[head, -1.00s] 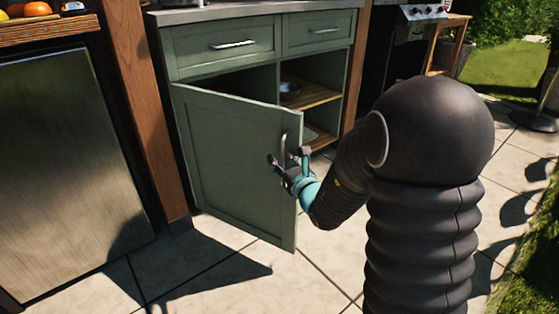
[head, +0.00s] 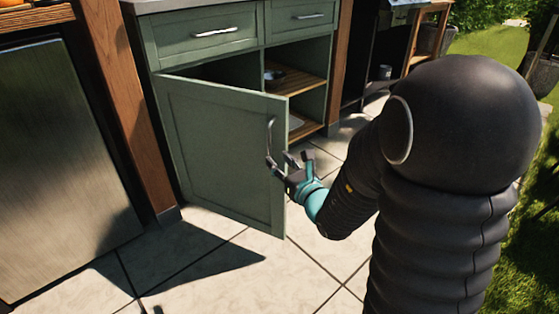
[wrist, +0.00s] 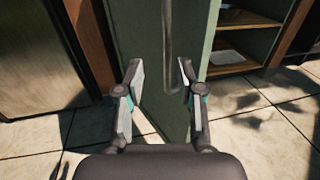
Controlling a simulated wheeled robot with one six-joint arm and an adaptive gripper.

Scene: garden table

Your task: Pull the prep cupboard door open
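The green prep cupboard door (head: 215,150) stands ajar, swung outward from its left side, with the shelves showing behind it. Its vertical metal handle (head: 270,135) is near the free right edge. My gripper (head: 283,163) is just in front of the door, at the handle's lower end and slightly to its right. In the wrist view, my gripper (wrist: 161,68) has its two fingers spread apart. The handle (wrist: 167,45) shows upright between and beyond the fingertips, with gaps to both fingers. The door (wrist: 145,30) fills the middle of that view.
Two closed drawers (head: 215,35) sit above the opening. Inside are wooden shelves (head: 300,82) with a metal bowl (head: 274,77). A wooden post (head: 118,105) and a steel fridge front (head: 60,160) stand left. Paved floor (head: 200,275) in front is clear.

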